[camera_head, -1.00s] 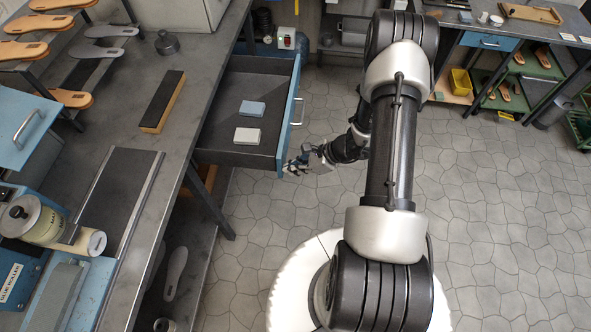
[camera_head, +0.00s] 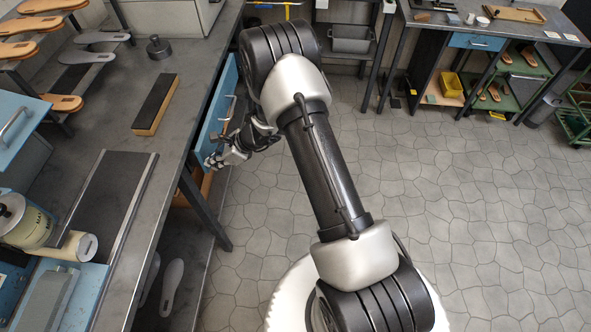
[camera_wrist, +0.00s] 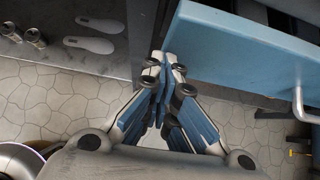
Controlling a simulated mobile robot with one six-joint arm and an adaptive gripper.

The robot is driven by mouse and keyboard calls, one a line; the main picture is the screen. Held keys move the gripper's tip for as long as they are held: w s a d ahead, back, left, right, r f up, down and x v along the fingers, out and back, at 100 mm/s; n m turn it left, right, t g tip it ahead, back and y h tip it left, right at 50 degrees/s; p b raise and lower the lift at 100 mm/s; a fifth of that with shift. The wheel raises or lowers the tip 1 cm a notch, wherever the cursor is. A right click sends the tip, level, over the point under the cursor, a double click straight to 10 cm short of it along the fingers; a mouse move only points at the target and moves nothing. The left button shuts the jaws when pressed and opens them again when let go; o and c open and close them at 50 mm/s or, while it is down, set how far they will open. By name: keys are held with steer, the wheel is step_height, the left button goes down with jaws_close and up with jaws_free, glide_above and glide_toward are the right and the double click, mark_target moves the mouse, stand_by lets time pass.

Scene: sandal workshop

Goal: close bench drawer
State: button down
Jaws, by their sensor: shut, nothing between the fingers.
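The bench drawer's blue front (camera_head: 217,112) stands close to the edge of the grey workbench (camera_head: 183,98) in the head view. The inside of the drawer and the blocks in it are hidden from the head view. Its pale bar handle (camera_wrist: 299,106) shows at the right in the wrist view, on the blue front (camera_wrist: 240,58). My gripper (camera_head: 213,162) is shut and empty at the near end of the drawer front. In the wrist view the fingertips (camera_wrist: 166,68) are at the front's left end, against it or very near; contact is not clear.
A black-topped block (camera_head: 157,100) and sole racks (camera_head: 45,52) are on the bench. Shoe soles (camera_wrist: 90,35) lie on the shelf below. The tiled floor (camera_head: 430,210) to the right is clear. Another bench (camera_head: 500,25) stands at the back right.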

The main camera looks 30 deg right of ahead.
mark_target(203, 162)
steer(key=w+a, duration=0.2)
steer(key=a, duration=0.1)
steer(key=shift+w+a, duration=0.1)
steer(key=shift+a, duration=0.1)
steer(key=shift+w+a, duration=0.1)
steer(key=shift+r, duration=0.1)
steer(key=shift+b, duration=0.3)
